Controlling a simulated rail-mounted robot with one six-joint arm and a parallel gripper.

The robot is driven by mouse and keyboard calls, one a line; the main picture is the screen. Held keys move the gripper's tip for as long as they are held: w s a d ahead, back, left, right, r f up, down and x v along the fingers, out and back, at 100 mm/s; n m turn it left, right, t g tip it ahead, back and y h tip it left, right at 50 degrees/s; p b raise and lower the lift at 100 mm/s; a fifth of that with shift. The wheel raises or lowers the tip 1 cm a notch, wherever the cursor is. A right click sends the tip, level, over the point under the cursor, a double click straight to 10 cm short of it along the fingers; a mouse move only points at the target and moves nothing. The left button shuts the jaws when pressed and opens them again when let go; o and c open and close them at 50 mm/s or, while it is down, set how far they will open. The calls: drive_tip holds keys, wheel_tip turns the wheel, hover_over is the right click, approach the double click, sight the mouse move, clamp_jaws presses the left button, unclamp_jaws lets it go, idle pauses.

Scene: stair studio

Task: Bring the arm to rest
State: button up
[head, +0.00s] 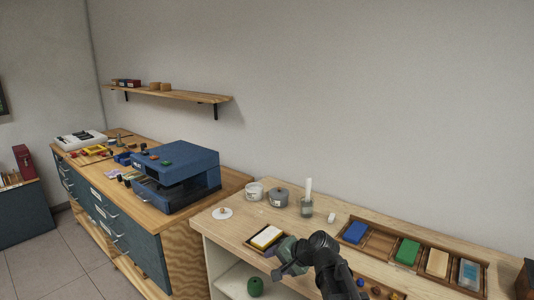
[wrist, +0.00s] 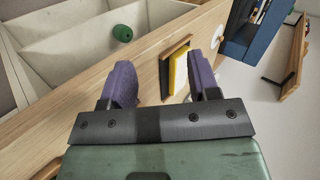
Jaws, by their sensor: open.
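My gripper (wrist: 161,85) shows in the wrist view with its two purple fingers apart and nothing between them. In the head view my gripper (head: 279,262) hangs over the front edge of the wooden bench, at the end of my dark arm. It is just in front of a small dark tray (head: 253,245) that holds a yellow and white block (head: 267,236). In the wrist view the block (wrist: 180,72) lies beyond the fingers, apart from them.
A compartment tray (head: 382,243) with coloured blocks is at right. A green roll (head: 255,287) sits on the lower shelf. A blue machine (head: 178,175) stands on the left cabinet.

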drive_tip(key=s+d+f+n+g+h, duration=0.2)
drive_tip(key=s+d+n+h, duration=0.1)
drive_tip(key=s+d, duration=0.4)
drive_tip(key=s+d+f+n+g+h, duration=0.2)
drive_tip(key=s+d+h, duration=0.3)
drive_tip(key=s, duration=0.6)
drive_tip(key=shift+s+d+f+n+g, duration=0.2)
drive_tip(key=shift+d+f+n+g, duration=0.2)
drive_tip(key=shift+d+f+g, duration=0.45)
